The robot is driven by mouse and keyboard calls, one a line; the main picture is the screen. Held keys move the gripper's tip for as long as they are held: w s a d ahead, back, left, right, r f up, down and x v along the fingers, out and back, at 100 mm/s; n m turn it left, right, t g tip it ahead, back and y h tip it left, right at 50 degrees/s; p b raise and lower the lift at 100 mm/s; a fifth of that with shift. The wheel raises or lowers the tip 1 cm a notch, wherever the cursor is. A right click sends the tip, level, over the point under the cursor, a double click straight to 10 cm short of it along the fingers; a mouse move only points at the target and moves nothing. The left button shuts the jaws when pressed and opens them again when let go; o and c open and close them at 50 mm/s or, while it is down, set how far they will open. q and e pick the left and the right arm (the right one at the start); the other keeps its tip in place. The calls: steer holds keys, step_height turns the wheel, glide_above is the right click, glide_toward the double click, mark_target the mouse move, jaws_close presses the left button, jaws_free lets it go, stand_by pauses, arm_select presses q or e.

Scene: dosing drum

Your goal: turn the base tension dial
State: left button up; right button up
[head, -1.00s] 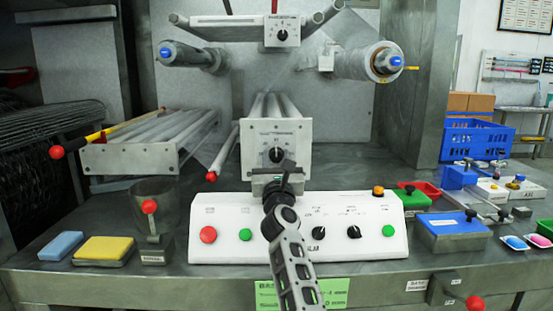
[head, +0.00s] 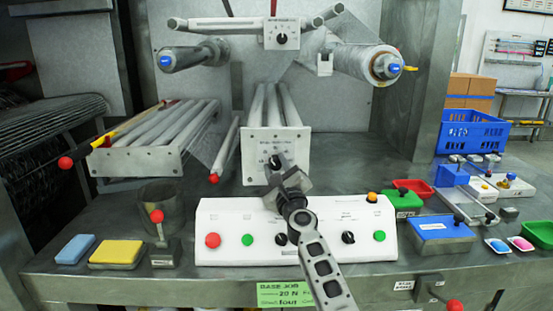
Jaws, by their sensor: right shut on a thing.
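The base tension dial, a small black knob (head: 275,162), sits on the white square plate (head: 257,145) at the front end of the lower middle roller bank. A second similar dial (head: 281,38) is on the upper plate. My right gripper (head: 279,168) comes up from the bottom, over the white control box, and reaches the lower dial. It is shut on that dial, and its fingers hide part of the knob and its scale. My left gripper is not in view.
The white control box (head: 225,215) with red and green buttons stands below the plate, partly behind my right arm. A roller bank (head: 160,140) lies at left. Sponges (head: 117,252), a cup (head: 160,200) and trays (head: 442,228) flank the box. A green job card (head: 283,294) hangs in front.

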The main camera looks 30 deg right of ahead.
steer(key=shift+n+y+p, duration=0.35)
steer(key=shift+n+y, duration=0.05)
steer(key=shift+n, duration=0.2)
steer(key=o, duration=1)
steer(key=shift+c, duration=0.2)
steer(key=v, duration=1.6)
